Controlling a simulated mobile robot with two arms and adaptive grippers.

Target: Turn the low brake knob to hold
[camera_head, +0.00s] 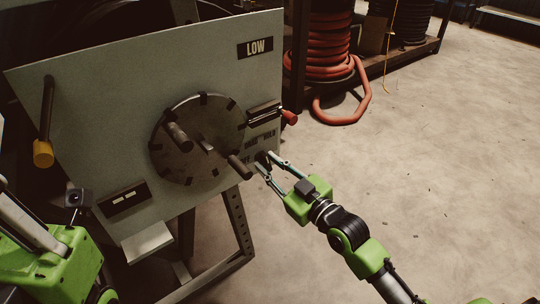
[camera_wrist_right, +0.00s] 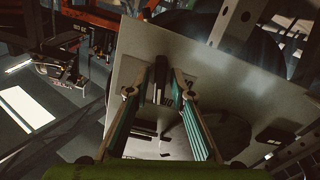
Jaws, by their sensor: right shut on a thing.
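The grey panel (camera_head: 100,110) carries a "LOW" label (camera_head: 255,47) at its upper right. The dark brake knob (camera_head: 262,158) sits at the panel's lower right edge, under small printed labels that I cannot read surely. My right gripper (camera_head: 265,165) reaches it from the lower right, its fingers shut on the knob. In the right wrist view the dark knob (camera_wrist_right: 161,80) stands between the two fingertips (camera_wrist_right: 160,82). The fingers partly hide it, so its setting is unclear. Part of my left arm and green gripper body (camera_head: 55,262) shows at lower left; its fingers cannot be made out.
A round dark wheel (camera_head: 190,150) with protruding handles is close left of the knob. A red-tipped lever (camera_head: 288,117) is just above my right gripper. A yellow-ended lever (camera_head: 43,152) hangs at left. An orange hose coil (camera_head: 322,50) stands behind. The floor at right is clear.

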